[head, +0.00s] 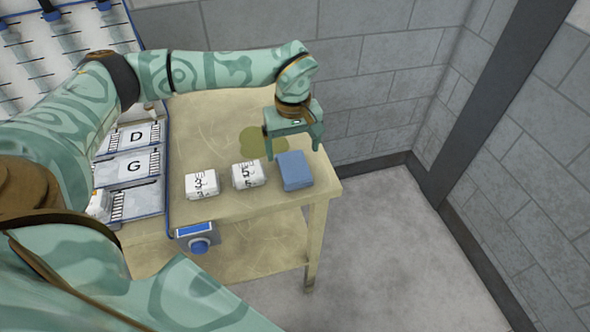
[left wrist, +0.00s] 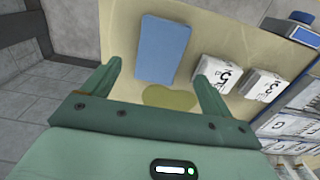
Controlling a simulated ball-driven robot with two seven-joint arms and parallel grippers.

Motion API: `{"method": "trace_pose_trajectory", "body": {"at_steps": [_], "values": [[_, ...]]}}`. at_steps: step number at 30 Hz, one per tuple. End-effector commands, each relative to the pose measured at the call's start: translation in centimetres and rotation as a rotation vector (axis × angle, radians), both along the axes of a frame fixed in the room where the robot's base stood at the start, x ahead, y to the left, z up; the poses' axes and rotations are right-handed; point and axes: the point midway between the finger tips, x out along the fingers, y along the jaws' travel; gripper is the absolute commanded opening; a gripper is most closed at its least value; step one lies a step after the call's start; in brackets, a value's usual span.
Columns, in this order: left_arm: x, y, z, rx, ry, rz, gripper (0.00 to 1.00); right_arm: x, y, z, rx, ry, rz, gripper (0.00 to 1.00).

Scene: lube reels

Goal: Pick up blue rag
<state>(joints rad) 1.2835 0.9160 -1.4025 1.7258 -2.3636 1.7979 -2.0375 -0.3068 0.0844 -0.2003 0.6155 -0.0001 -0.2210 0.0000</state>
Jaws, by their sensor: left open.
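The blue rag (head: 295,171) is a folded block lying flat near the right end of the tan table. It also shows in the left wrist view (left wrist: 158,50), beyond and between my fingertips. My left gripper (head: 294,150) points down above the table, just behind the rag, with its fingers apart. In the left wrist view the open gripper (left wrist: 157,76) has nothing between its fingers. The gap between the fingers and the rag is hard to judge. My right gripper is not in view.
White blocks marked 3 (head: 202,185) and 5 (head: 249,175) stand left of the rag. A greenish stain (head: 263,141) marks the table (head: 228,206). A tray rack with letters D and G (head: 130,168) is at left. Grey block walls (head: 365,70) stand behind. The floor at right is clear.

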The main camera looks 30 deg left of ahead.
Motion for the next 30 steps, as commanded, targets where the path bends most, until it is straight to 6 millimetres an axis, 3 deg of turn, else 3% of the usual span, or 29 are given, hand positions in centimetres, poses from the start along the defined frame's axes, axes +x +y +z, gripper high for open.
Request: {"method": "trace_pose_trajectory", "body": {"at_steps": [5, 12, 21, 27, 30], "values": [[0.0, -0.1, -1.5, -0.001, 0.001, 0.0, 0.85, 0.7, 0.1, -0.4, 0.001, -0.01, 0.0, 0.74], [0.2, -0.2, -5.4, -0.001, 0.002, 0.0, 0.85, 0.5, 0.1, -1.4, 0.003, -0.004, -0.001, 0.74], [0.2, -0.2, -5.9, -0.001, -0.001, 0.0, 0.85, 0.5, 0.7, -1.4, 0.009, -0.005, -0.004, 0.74], [0.2, -0.2, -5.9, -0.001, -0.001, 0.0, 0.37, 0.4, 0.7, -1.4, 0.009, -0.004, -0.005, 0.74], [0.2, -0.2, -5.9, -0.001, -0.001, 0.0, 0.37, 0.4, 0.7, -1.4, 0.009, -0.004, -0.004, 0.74]]}}
